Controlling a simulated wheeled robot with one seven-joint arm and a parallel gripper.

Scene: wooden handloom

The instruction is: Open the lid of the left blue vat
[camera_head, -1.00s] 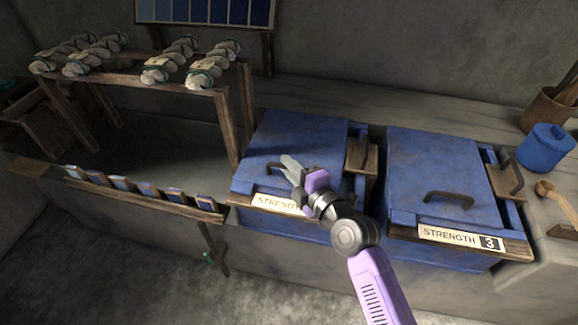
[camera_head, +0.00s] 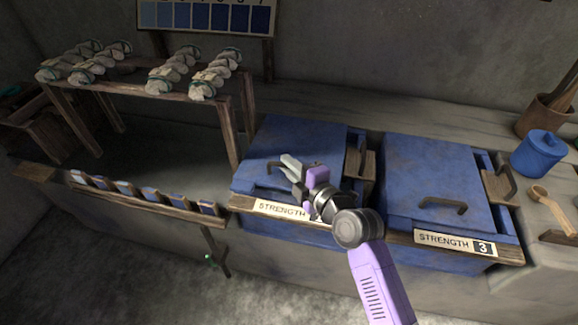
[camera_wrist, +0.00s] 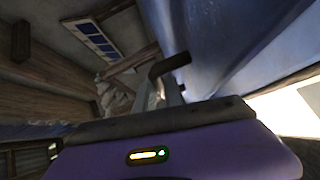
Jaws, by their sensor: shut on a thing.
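The left blue vat has a blue lid (camera_head: 305,138) that looks flat across its top. A label reading "STRENGTH" (camera_head: 280,209) is on its front edge, partly hidden by my arm. My gripper (camera_head: 289,163) is over the front part of this lid, shut on its dark curved handle (camera_head: 272,166). In the wrist view the handle (camera_wrist: 170,65) shows at the fingertips, beside the large blue lid surface (camera_wrist: 235,40). Whether the lid is slightly raised cannot be told.
To the right is a second blue vat (camera_head: 430,180) with its own handle and a "STRENGTH 3" label (camera_head: 455,244). A small blue pot (camera_head: 540,152) and a wooden ladle (camera_head: 552,208) are farther right. A wooden rack with pale yarn bundles (camera_head: 172,70) stands at left.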

